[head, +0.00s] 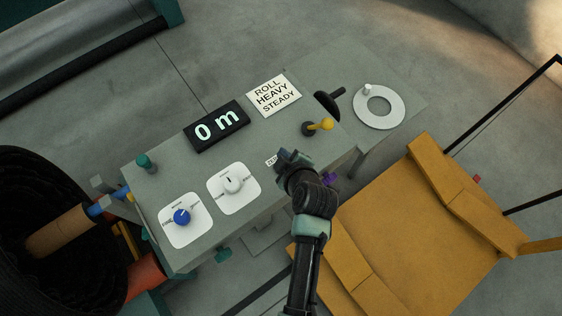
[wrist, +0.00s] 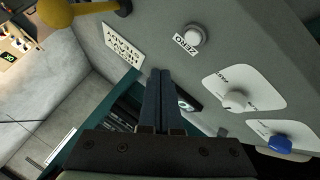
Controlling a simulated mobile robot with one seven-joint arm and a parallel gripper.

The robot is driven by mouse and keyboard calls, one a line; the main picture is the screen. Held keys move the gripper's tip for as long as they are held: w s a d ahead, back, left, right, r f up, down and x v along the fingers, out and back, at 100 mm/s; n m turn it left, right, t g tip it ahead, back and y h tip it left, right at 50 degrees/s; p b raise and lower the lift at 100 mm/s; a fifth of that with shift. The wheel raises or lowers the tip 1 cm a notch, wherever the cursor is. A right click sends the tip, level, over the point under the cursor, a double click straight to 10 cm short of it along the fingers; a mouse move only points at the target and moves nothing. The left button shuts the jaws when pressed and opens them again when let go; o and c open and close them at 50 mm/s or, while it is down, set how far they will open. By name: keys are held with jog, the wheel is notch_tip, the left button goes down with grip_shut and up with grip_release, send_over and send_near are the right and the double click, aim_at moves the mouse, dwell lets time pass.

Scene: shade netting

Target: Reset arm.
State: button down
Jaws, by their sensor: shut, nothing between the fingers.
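My gripper (head: 284,158) is over the front edge of the grey console (head: 330,65) in the head view, beside a small white label. In the wrist view my gripper (wrist: 160,76) has its two dark fingers together, with nothing between them. The fingers are apart from the white button (wrist: 194,35) next to the ZERO label (wrist: 185,44). In the head view the button is not clearly seen; the gripper likely covers it.
The console bears a white dial (head: 233,184), a blue dial (head: 182,216), a "0 m" display (head: 217,126), a sign (head: 274,95), a yellow-knobbed lever (head: 326,124) and a white ring handwheel (head: 379,106). Yellow panels (head: 430,230) lie right of my arm. A dark roll (head: 50,230) is left.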

dwell(0.5)
jog(key=w+r+m+t+h+b, duration=0.1)
jog(key=w+r+t, duration=0.1)
jog(key=w+r, duration=0.45)
jog(key=w+r+m+t+b, duration=0.1)
jog(key=w+r+m+t, duration=0.15)
jog(key=r, duration=0.75)
notch_tip(320, 180, up, 19)
jog(key=w+m+t+b, duration=0.1)
jog(key=m+t+b, duration=0.1)
jog(key=t, duration=0.3)
jog(key=s+r+m+t+b, duration=0.1)
jog(key=s+r+m+t, duration=0.1)
jog(key=s+r, duration=0.3)
jog(key=s+r+m+t+h+b, duration=0.1)
jog(key=s+r+t, duration=0.3)
jog(key=r, duration=0.9)
jog(key=s+r+m+t+b, duration=0.1)
jog(key=s+r+m+t, duration=0.2)
jog(key=s+r, duration=0.4)
notch_tip(320, 180, up, 2)
jog(key=shift+s+a+m+h, duration=0.15)
jog(key=shift+a+m+h, duration=0.2)
jog(key=shift+m, duration=0.2)
